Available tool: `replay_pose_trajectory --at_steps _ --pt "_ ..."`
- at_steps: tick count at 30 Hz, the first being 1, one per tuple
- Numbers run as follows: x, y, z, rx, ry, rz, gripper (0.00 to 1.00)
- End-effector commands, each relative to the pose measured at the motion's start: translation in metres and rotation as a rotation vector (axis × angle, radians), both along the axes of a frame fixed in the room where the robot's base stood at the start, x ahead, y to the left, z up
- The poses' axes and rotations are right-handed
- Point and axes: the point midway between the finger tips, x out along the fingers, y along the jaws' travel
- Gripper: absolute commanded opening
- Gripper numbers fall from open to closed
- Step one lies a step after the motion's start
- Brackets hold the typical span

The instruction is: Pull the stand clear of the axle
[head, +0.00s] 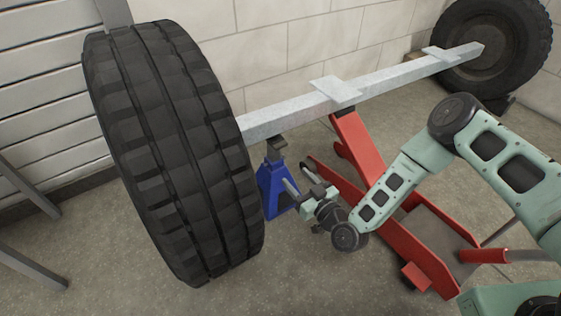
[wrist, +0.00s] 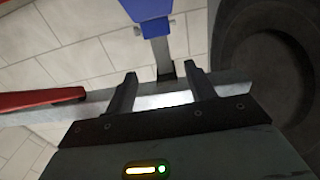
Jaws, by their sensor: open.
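The blue stand (head: 274,192) stands on the floor under the axle (head: 375,80), just right of the near tyre. Its dark top sits close below the axle; I cannot tell whether they touch. My gripper (head: 298,178) is open and empty, right of the stand, with its fingers toward it. In the wrist view, the open fingers of my gripper (wrist: 163,88) show with the dark post of the stand (wrist: 152,18) beyond and between them. The axle (wrist: 72,107) runs across behind the fingers. The stand's lower part is cut off in the wrist view.
A large tyre (head: 165,150) stands close left of the stand. A red floor jack (head: 360,150) reaches under the axle to the right, close behind my gripper. Another tyre (head: 490,45) is at the axle's far end. The floor in front (head: 310,280) is clear.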

Motion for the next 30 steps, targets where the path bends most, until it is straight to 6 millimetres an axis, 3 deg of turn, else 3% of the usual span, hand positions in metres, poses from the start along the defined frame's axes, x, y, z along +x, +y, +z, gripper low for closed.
replay_pose_trajectory --at_steps 18,24,30 --pt "0.097 0.065 -0.005 0.001 -0.003 0.0 0.55" --pt "0.117 0.079 -0.003 -0.001 -0.002 0.002 0.55" --pt "0.124 0.085 0.0 -0.001 0.001 0.002 0.55"
